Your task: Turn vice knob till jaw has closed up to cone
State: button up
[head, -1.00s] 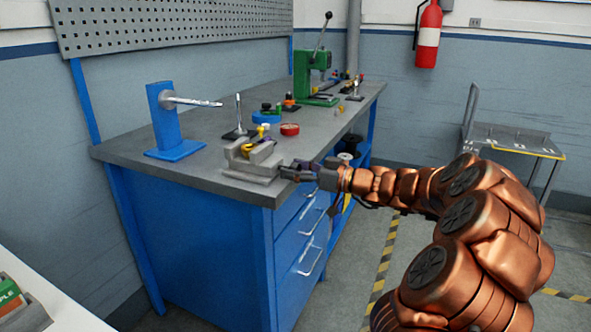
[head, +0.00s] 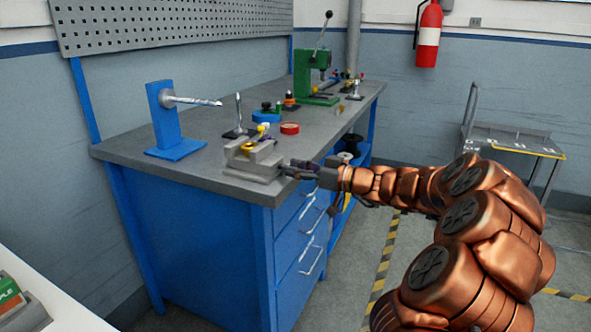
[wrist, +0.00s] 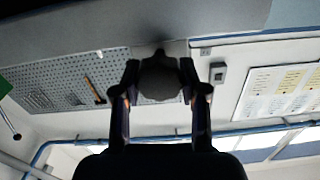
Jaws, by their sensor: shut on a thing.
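The grey vice (head: 237,165) sits at the near corner of the workbench. A small yellow cone (head: 248,148) shows between its jaws; at this size I cannot tell whether the moving jaw touches it. My gripper (head: 289,169) reaches in from the right at the vice's knob end, just past the bench edge. In the wrist view, my gripper (wrist: 159,76) has one finger on each side of the dark round knob (wrist: 160,83) and is shut on it. The knob is mostly hidden by the fingers in the head view.
On the grey workbench (head: 200,128) a blue stand (head: 166,122) with a metal spike is left of the vice. A red ring (head: 289,128) and small parts lie behind it. A green press (head: 303,78) stands farther back. Drawer handles (head: 312,222) project below my gripper.

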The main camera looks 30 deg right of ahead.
jog(key=shift+f+b, duration=0.2)
jog(key=shift+b, duration=0.5)
jog(key=shift+m+b, duration=0.4)
jog(key=shift+b, duration=0.1)
jog(key=shift+m+b, duration=0.3)
jog(key=shift+b, duration=0.5)
jog(key=shift+r+m+b, duration=0.15)
jog(key=shift+m+b, duration=0.15)
jog(key=shift+m, duration=0.4)
jog(key=shift+d+m, duration=0.1)
jog(key=shift+m, duration=1.2)
jog(key=o, duration=1.1)
